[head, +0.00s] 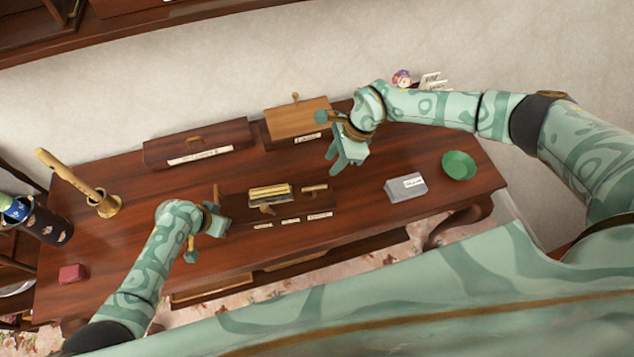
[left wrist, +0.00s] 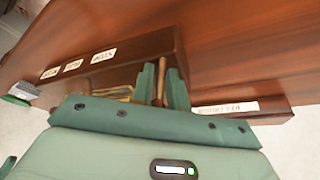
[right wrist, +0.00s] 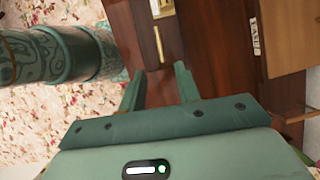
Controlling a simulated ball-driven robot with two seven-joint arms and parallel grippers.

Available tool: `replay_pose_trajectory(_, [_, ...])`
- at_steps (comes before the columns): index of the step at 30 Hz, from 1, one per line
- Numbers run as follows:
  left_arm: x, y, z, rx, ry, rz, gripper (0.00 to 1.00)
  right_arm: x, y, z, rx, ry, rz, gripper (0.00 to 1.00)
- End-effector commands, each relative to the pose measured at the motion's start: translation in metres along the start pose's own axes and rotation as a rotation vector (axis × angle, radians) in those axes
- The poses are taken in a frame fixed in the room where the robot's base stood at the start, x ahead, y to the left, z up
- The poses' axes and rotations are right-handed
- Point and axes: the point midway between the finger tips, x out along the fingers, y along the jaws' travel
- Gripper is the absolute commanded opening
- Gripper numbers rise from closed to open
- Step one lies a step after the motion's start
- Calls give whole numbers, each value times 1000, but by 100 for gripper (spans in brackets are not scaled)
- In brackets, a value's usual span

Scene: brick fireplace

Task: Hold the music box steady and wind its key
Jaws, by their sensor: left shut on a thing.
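The music box (head: 328,203) looks to be the dark wooden case at mid-table, with a brass mechanism (head: 270,192) on top and small labels along its front. A short brass bar (head: 314,188), perhaps the key, lies on its right part; it also shows in the right wrist view (right wrist: 158,45). My left gripper (head: 213,220) is at the case's left end, shut on a thin wooden piece (left wrist: 164,84); I cannot tell whether it belongs to the case. My right gripper (head: 328,140) is open and empty, above and behind the case's right end, apart from the bar.
Behind stand a long dark box (head: 197,147) and a lighter-topped box (head: 298,120). A grey box (head: 406,188) and green bowl (head: 459,165) are on the right. The table front between is clear.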

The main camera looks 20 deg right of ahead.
Motion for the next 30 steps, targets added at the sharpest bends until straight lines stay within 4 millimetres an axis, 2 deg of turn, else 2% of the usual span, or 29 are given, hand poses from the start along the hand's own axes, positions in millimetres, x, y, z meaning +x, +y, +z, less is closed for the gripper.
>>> replay_pose_trajectory(13, [1, 2, 1, 1, -2, 3, 0, 91, 1, 2, 3, -1, 1, 33])
replay_pose_trajectory(21, [1, 2, 1, 1, -2, 3, 0, 113, 0, 1, 1, -1, 1, 33])
replay_pose_trajectory(30, [1, 2, 1, 1, -2, 3, 0, 115, 1, 0, 1, -1, 0, 33])
